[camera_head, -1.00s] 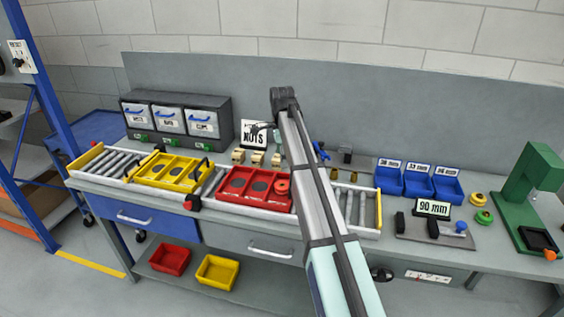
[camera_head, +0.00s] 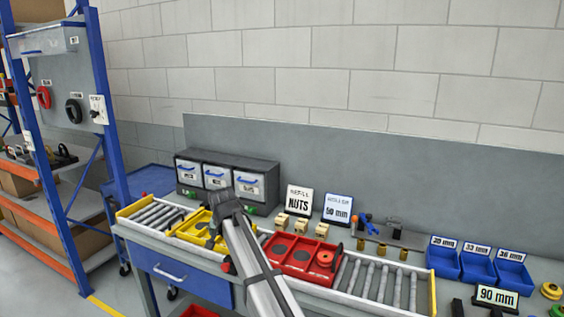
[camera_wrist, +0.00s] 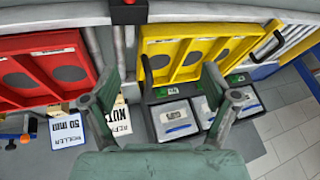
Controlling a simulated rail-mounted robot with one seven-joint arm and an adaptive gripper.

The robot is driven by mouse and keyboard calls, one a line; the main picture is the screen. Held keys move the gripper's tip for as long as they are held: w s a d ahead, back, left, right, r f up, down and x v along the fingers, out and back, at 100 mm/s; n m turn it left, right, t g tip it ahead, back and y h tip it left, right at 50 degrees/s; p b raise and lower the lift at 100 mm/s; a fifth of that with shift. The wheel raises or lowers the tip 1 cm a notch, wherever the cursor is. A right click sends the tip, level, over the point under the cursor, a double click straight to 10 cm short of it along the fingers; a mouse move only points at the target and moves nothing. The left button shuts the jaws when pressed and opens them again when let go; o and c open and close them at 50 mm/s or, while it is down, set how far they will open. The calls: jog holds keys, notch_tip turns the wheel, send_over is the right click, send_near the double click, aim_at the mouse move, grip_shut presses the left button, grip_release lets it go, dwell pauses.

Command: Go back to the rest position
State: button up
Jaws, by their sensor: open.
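My gripper (camera_head: 212,228) is at the end of my raised arm, in front of the yellow carrier (camera_head: 184,231) in the head view. In the wrist view my gripper (camera_wrist: 160,78) has its two fingers wide apart with nothing between them. The yellow carrier (camera_wrist: 184,75) shows beyond the fingers, with round dark recesses. The red carrier (camera_head: 282,268) stands to its right on the roller track in the head view, with a red ring-shaped part (camera_head: 325,258) on it. My arm hides part of the yellow carrier and the gap between the carriers.
A grey cabinet with clear drawers (camera_head: 228,177) stands behind the track. Signs reading NUTS (camera_head: 298,200) and 50 mm (camera_head: 338,208) stand at the back. Blue bins (camera_head: 478,264) are at right. A blue-framed rack (camera_head: 88,100) rises at left. Bare rollers (camera_head: 380,284) lie right of the red carrier.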

jog(key=s+a+f+n+t+y, duration=0.1)
jog(key=s+a+f+n, duration=0.55)
jog(key=a, duration=0.35)
jog(key=s+d+f+g+h, duration=0.15)
jog(key=s+d+f, duration=0.25)
jog(key=d+f, duration=0.5)
jog(key=s+d+f+g+p, duration=0.1)
jog(key=s+d+f+g, duration=0.1)
jog(key=s+d+f, duration=0.65)
jog(key=s+d+f+g+h, duration=0.1)
jog(key=d+f, duration=0.6)
jog(key=f, duration=0.5)
jog(key=s+d+f+m+g+p, duration=0.1)
jog(key=s+d+f+g, duration=0.1)
jog(key=s+d+f, duration=0.5)
jog(key=s+d+f+m+g, duration=0.15)
jog(key=s+d, duration=0.35)
jog(key=s, duration=0.6)
jog(key=s+d+f+g+p, duration=0.1)
jog(key=s+d+f+g, duration=0.25)
jog(key=s+d, duration=0.4)
jog(key=s+d+g+p, duration=0.1)
jog(key=s, duration=1.4)
jog(key=shift+d+f+m, duration=0.3)
jog(key=shift+d, duration=0.05)
jog(key=shift+g, duration=0.25)
